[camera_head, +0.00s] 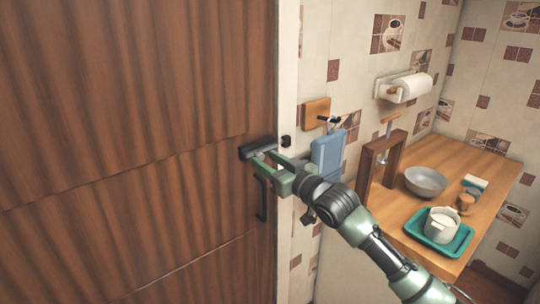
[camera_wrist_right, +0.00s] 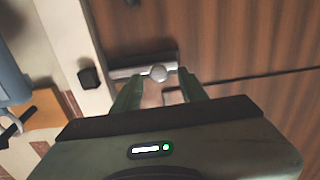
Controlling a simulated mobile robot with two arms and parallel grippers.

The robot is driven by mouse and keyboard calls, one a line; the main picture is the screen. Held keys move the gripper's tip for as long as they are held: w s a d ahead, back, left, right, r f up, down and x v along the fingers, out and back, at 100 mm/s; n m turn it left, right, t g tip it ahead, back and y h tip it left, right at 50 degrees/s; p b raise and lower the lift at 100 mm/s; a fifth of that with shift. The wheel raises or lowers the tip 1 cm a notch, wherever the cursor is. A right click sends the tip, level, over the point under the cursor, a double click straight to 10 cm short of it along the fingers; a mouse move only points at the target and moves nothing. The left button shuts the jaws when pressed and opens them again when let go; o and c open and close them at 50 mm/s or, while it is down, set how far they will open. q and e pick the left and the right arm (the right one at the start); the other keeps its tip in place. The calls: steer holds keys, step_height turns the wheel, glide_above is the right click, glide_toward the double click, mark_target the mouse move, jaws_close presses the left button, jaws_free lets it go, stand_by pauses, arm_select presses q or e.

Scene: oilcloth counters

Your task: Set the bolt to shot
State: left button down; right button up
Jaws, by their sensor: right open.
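The bolt (camera_head: 259,148) is a dark plate with a grey bar on the brown wooden door, near its right edge. In the right wrist view the bolt (camera_wrist_right: 125,73) shows a round grey knob (camera_wrist_right: 158,73). The dark keeper (camera_head: 286,141) sits on the pale door frame; it also shows in the wrist view (camera_wrist_right: 90,77). A gap shows between bolt and keeper, and I see no bar crossing it. My right gripper (camera_head: 266,161) is open at the bolt, its fingers (camera_wrist_right: 160,88) on either side of the knob. Contact cannot be told. My left gripper is out of view.
A black door handle (camera_head: 261,200) is just below the gripper. Right of the frame hang a wooden block (camera_head: 316,112) and a blue board (camera_head: 327,155). A wooden counter (camera_head: 480,225) farther right holds a grey bowl (camera_head: 426,181) and a teal tray (camera_head: 462,243) with a white pot.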

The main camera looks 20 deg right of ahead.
steer(key=shift+w, duration=0.3)
jaws_close()
stand_by(1.3)
